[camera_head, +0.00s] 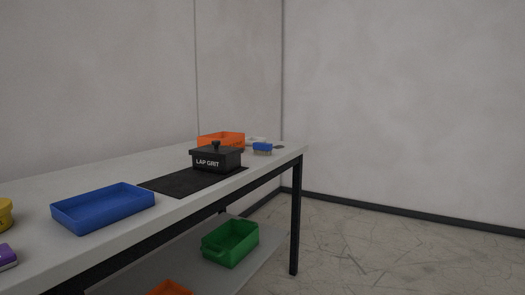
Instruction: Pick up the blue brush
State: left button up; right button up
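The blue brush (262,147) lies on the table top (180,207) near its far right end, in the head view. It is small, with a blue back and a paler tan underside that looks like bristles. It sits to the right of a black lidded box marked LAP GRIT (216,161). Nothing covers it from this side. Neither of my grippers shows in the view.
A blue tray (104,216) stands nearer on the table, with a black mat (170,187) beyond it. An orange bin (236,138) stands behind the black box. A green bin (231,252) is on the lower shelf. Bare floor (390,255) lies right of the table.

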aim_at(264, 149)
jog(key=i+l, duration=0.3)
jog(key=i+l+u, duration=0.1)
jog(key=i+l, duration=0.2)
jog(key=i, duration=0.2)
